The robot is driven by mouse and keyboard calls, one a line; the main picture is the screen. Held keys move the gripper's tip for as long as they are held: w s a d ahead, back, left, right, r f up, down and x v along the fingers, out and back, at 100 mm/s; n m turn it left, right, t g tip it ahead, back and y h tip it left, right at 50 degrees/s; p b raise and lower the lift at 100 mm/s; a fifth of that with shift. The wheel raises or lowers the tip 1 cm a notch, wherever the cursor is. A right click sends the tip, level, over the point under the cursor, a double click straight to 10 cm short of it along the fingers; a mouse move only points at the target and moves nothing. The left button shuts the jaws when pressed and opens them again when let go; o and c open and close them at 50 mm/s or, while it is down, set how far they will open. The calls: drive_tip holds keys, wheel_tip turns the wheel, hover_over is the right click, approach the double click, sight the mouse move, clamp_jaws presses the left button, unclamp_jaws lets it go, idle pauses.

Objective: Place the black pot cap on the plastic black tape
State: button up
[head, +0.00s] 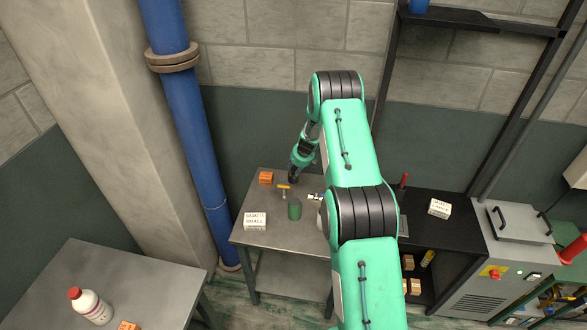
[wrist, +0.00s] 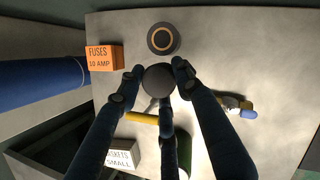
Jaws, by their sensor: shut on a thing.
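The black pot cap (wrist: 158,79) is a dark round disc held between the fingertips of my gripper (wrist: 158,82) in the wrist view. The fingers are shut around its edge. The plastic black tape (wrist: 162,39) is a black roll with a tan ring at its centre. It lies on the grey table just beyond the cap, and the two appear apart in the picture. The height of the cap above the table is hard to tell. In the head view my gripper (head: 293,178) points down over the back of the table; the cap and tape cannot be made out there.
On the table (head: 290,240) are an orange fuses box (head: 265,178), a white gaskets box (head: 255,221), a yellow-handled tool (head: 283,187) and a green can (head: 294,210). A blue pipe (head: 190,110) stands to the left. A black shelf unit (head: 455,230) stands right.

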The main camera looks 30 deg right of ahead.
sight(294, 168)
drive_tip(key=shift+w+d+f+p, duration=0.15)
drive_tip(key=shift+w+d, duration=0.3)
drive_tip(key=shift+w, duration=0.45)
drive_tip(key=shift+w+d+p, duration=0.15)
drive_tip(key=shift+w+d, duration=0.25)
drive_tip(key=shift+w, duration=0.55)
drive_tip(key=shift+w+d+f+p, duration=0.15)
drive_tip(key=shift+w+d, duration=0.3)
drive_tip(key=shift+w, duration=0.45)
drive_tip(key=shift+f+p, duration=0.35)
drive_tip(key=shift+f, duration=1.35)
drive_tip(key=shift+f, duration=0.1)
drive_tip(key=o, duration=1.1)
drive_tip(key=shift+o, duration=0.2)
drive_tip(key=shift+r, duration=0.25)
